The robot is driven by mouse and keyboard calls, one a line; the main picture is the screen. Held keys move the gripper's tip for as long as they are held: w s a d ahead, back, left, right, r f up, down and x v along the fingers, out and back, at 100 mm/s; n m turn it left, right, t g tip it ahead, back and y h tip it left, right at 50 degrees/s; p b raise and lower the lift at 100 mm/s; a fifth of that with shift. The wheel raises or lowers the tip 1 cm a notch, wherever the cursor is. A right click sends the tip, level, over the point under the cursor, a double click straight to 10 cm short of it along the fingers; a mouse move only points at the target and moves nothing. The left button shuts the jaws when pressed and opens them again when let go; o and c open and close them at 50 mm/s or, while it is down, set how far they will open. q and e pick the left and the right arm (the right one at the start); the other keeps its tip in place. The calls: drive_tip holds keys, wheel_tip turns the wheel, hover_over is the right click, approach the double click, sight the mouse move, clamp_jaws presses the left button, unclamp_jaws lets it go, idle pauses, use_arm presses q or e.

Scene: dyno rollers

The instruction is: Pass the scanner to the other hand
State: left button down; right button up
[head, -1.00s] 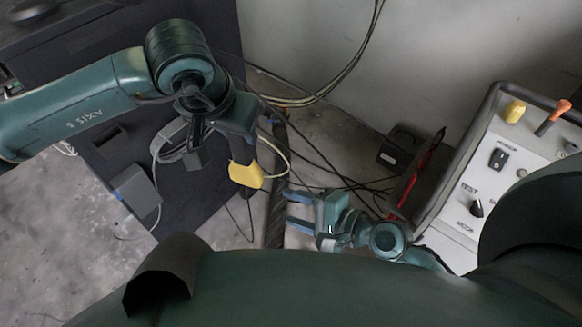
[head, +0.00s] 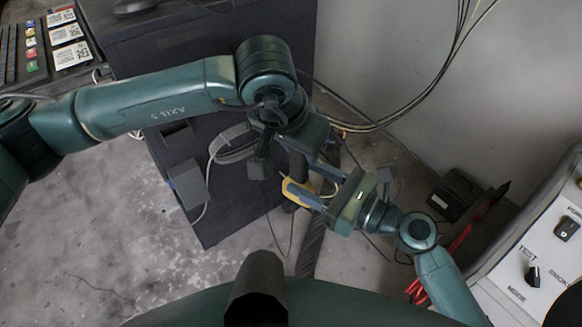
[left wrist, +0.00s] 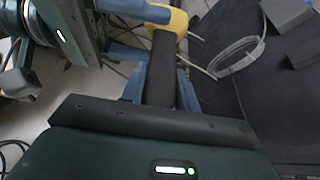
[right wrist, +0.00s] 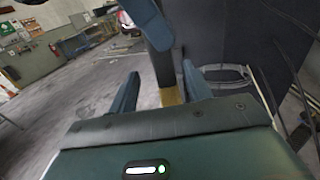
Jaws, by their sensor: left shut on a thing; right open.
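The scanner has a yellow head (head: 294,193) and a dark handle. In the head view my left gripper (head: 297,152) is shut on the handle, with the yellow head hanging below. The left wrist view shows the dark handle (left wrist: 162,70) between my left fingers and the yellow head (left wrist: 172,20) beyond them. My right gripper (head: 302,174) is open at the yellow head, its two blue fingers reaching in from the right. In the right wrist view the scanner (right wrist: 170,97) stands between the spread right fingers. I cannot tell if they touch it.
A dark cabinet (head: 225,210) with a grey box (head: 188,184) and a looped cable stands behind the left arm. A control panel (head: 530,250) with knobs is at the right. Cables hang on the wall and lie on the floor. A board with labels (head: 70,45) is at upper left.

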sight(289, 170)
drive_tip(key=shift+x, duration=2.7)
drive_tip(key=shift+c, duration=0.2)
drive_tip(key=c, duration=0.6)
use_arm(q)
drive_tip(key=shift+w+r, duration=0.1)
use_arm(e)
drive_tip(key=shift+s+a, duration=0.15)
clamp_jaws()
use_arm(q)
drive_tip(key=c, duration=1.4)
unclamp_jaws()
drive_tip(key=o, duration=0.4)
drive_tip(key=shift+o, duration=0.2)
